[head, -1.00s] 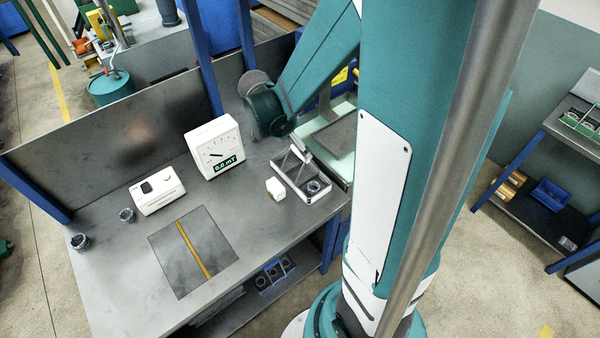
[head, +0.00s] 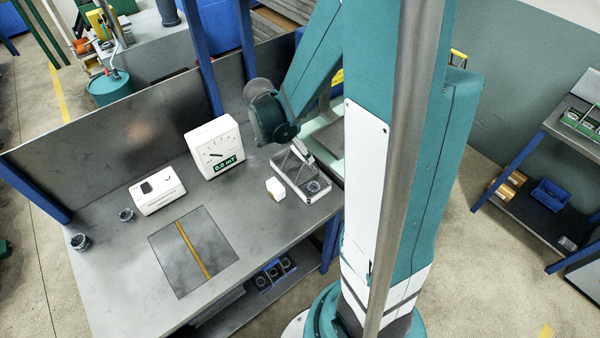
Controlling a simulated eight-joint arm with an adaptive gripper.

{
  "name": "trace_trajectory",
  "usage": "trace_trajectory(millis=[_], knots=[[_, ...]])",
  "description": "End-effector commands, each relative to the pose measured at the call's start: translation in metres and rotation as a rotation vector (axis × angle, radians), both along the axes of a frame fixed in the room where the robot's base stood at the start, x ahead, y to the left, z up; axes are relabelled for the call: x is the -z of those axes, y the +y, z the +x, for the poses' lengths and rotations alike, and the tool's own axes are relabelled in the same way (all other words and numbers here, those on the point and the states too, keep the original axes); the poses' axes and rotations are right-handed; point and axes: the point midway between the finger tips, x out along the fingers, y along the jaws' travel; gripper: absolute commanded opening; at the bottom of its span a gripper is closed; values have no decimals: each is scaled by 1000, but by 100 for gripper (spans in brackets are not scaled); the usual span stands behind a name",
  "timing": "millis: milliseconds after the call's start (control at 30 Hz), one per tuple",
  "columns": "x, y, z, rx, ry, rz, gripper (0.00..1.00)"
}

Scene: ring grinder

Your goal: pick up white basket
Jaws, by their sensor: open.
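The white basket (head: 319,197) is a small shallow tray with a raised handle. It stands at the right end of the grey workbench. A dark ring-like part shows inside its near end. The lower joint of my teal arm hangs just behind and left of the basket, over the bench. My gripper cannot be made out in the head view, so its place relative to the basket does not show.
A small white block (head: 276,189) sits just left of the basket. A dark plate (head: 190,252) with a yellow stripe lies in the front middle. A metal panel (head: 120,145) borders the back.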

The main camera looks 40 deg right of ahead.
Motion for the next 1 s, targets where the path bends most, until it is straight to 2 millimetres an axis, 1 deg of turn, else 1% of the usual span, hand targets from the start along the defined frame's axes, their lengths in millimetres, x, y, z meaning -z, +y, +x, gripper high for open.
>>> trace_trajectory(millis=[300,500,1000], knots=[[24,-10,2,2,-1,0,74],[34,-14,2,1,0,0,74],[37,-15,1,1,0,0,74]])
